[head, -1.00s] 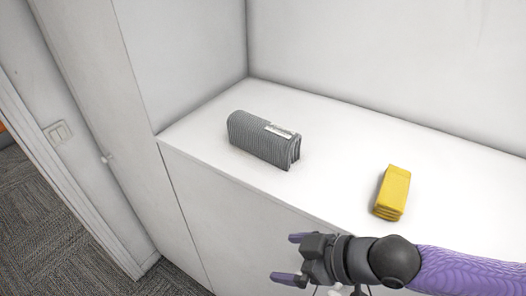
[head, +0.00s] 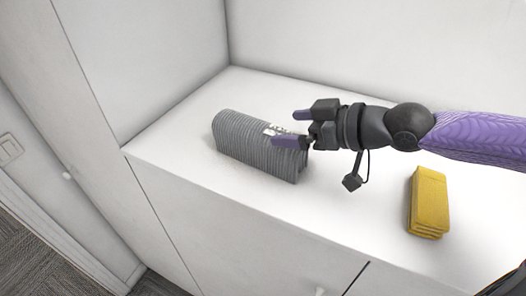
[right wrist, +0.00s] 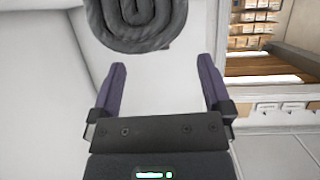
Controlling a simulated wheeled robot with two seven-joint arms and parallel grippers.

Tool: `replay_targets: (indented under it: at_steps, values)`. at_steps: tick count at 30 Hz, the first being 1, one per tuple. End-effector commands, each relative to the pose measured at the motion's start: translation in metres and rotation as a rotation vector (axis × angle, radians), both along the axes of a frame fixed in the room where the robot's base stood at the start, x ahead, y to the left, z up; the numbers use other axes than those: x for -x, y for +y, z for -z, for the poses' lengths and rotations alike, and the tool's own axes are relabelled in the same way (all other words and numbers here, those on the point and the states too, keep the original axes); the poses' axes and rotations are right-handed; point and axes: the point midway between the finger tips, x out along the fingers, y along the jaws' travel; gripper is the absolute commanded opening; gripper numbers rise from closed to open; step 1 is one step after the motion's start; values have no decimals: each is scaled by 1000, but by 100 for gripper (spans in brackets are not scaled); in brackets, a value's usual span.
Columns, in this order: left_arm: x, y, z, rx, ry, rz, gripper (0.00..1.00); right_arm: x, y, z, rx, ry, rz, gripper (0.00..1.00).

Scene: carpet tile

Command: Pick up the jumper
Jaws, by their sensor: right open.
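The jumper is most likely the grey ribbed folded garment (head: 250,147) with a white label, lying on the white cabinet top near the left wall. Its rolled end (right wrist: 138,20) shows at the top of the right wrist view, ahead of the fingers. My right gripper (head: 288,128) is open, with purple fingertips, at the right end of the grey garment. In the head view one fingertip overlaps the garment's right end and hides a part of it. In the right wrist view nothing is between the fingers (right wrist: 160,90). My left gripper is not in view.
A yellow folded cloth (head: 428,203) lies on the white cabinet top (head: 330,215) to the right. White walls stand behind and to the left. In the right wrist view, shelves with boxes (right wrist: 255,25) show at the upper right.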

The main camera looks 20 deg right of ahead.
Motion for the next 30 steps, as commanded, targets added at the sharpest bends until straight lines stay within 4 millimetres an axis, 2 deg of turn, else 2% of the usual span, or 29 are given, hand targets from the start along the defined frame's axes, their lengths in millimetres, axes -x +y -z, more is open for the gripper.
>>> replay_targets:
  at_steps: [2, 6, 7, 16, 25, 26, 30]
  values:
    - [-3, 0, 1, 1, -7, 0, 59, -3, 2, 1, -8, -4, 2, 100]
    - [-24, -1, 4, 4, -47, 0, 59, -10, 7, 5, -10, -4, -1, 100]
    - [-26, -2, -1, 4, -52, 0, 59, -12, 8, 5, -9, -3, 1, 100]
    - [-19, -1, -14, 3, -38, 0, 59, -33, 22, 18, -3, -1, 1, 100]
    - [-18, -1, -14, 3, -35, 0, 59, -36, 25, 22, 1, 0, -1, 100]
    - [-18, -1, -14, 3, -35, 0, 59, -36, 25, 22, 1, 0, -1, 96]
    - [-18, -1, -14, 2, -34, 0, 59, -36, 25, 22, 0, 1, -1, 66]
